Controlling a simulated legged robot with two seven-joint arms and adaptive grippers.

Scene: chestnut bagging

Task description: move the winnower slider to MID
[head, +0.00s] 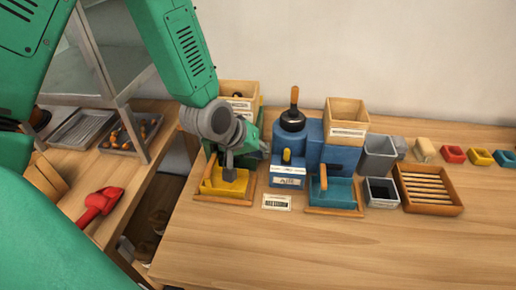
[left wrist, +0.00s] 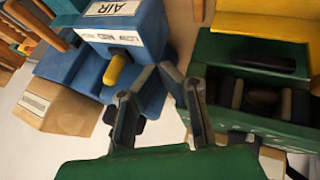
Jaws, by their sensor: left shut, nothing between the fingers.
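The blue winnower (head: 312,150) stands on the table with an AIR label on its front box. Its yellow slider knob (head: 286,155) sticks out of that box. In the left wrist view the knob (left wrist: 115,68) sits below a strip reading LOW and MID, partly legible. I cannot tell its exact setting. My left gripper (head: 262,150) is just left of the knob, above the yellow tray (head: 228,185). In the left wrist view its fingers (left wrist: 158,76) are shut and empty, apart from the knob. My right gripper is not in view.
A green machine (left wrist: 250,55) stands close on the gripper's other side. A teal tray (head: 338,192), grey bins (head: 380,160) and a slatted wooden tray (head: 428,190) stand to the right. The front of the table (head: 330,250) is clear.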

